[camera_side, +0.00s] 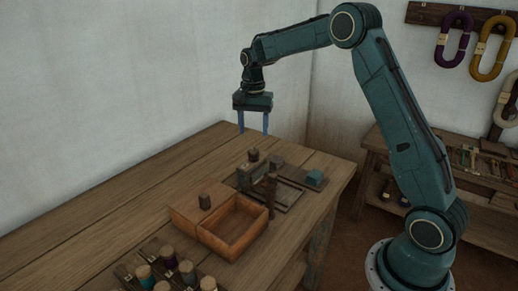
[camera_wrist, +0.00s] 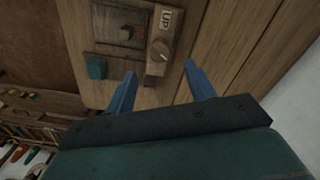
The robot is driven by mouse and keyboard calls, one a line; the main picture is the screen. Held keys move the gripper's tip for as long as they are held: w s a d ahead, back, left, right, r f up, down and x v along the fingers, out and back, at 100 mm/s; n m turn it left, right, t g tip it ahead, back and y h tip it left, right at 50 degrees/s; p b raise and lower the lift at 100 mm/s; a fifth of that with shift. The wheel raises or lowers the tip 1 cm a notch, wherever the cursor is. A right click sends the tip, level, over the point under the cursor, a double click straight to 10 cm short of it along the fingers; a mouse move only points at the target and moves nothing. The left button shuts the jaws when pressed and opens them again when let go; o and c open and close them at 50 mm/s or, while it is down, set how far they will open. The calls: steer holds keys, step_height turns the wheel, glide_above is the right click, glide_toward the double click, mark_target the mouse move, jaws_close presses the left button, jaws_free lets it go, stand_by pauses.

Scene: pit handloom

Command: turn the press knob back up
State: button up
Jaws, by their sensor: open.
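The press knob (camera_wrist: 159,49) is a round dark wooden knob on a wooden beam in the wrist view. A pale plate marked UP (camera_wrist: 167,17) sits beside it on the same beam. The knob's pointing direction is too small to read. In the side view the press (camera_side: 270,185) stands near the table's far right end, with what looks like the knob (camera_side: 253,155) on top. My gripper (camera_side: 253,126) is open and empty, with blue fingers pointing down, above the press and apart from it. In the wrist view the gripper (camera_wrist: 160,70) has its fingers spread to either side of the knob.
A small teal block (camera_side: 315,178) lies right of the press. Several thread spools (camera_side: 168,257) stand at the front. The table's left part is clear.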

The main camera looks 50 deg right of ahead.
mark_target(254, 150)
steer(key=shift+f, duration=3.8)
steer(key=c, duration=1)
